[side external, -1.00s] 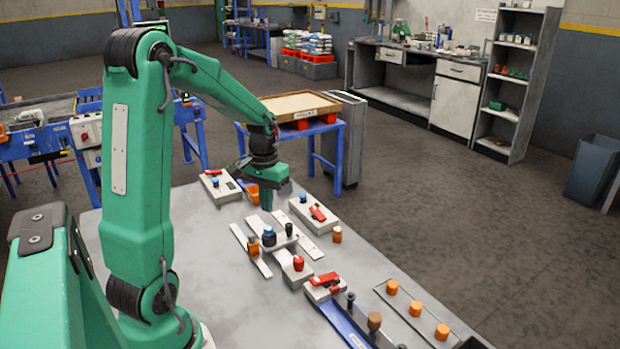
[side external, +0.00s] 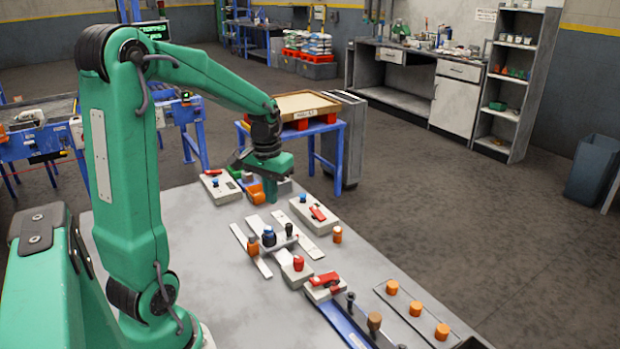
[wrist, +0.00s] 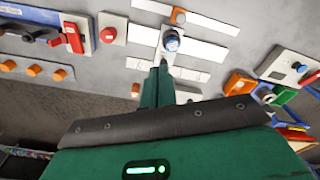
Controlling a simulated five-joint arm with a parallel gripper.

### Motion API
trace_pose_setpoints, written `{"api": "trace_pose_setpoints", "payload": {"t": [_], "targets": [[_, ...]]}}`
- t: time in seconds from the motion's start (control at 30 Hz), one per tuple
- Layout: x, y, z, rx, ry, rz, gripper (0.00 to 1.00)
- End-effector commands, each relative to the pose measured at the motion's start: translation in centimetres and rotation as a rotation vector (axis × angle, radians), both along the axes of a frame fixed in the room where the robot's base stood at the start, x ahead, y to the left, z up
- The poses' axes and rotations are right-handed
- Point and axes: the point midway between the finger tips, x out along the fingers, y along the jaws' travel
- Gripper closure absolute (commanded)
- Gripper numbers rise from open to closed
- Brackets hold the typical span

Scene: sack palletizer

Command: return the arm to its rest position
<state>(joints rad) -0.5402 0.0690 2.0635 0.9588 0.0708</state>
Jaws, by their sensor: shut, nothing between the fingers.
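My gripper (side external: 270,192) hangs at the end of my green arm, above the far part of the grey table (side external: 215,262). Its fingers point down and are shut with nothing between them.
A box with a red lever (side external: 314,214) is right of my gripper. White strips, a red knob (side external: 298,263) and several orange pegs (side external: 415,309) lie nearer the front. A blue stand with a tray (side external: 300,104) is behind. The table's left part is bare.

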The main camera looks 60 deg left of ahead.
Motion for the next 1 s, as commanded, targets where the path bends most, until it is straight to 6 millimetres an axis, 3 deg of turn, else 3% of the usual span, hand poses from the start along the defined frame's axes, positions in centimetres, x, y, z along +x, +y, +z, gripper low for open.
{"api": "trace_pose_setpoints", "payload": {"t": [0.5, 0.8, 1.0], "targets": [[-2.7, -10.5, 6.0, 0.081, -0.198, -0.226, 1.0], [-5.9, -15.5, 7.6, 0.1, -0.324, -0.355, 1.0], [-7.9, -17.8, 8.0, 0.103, -0.396, -0.426, 1.0]]}}
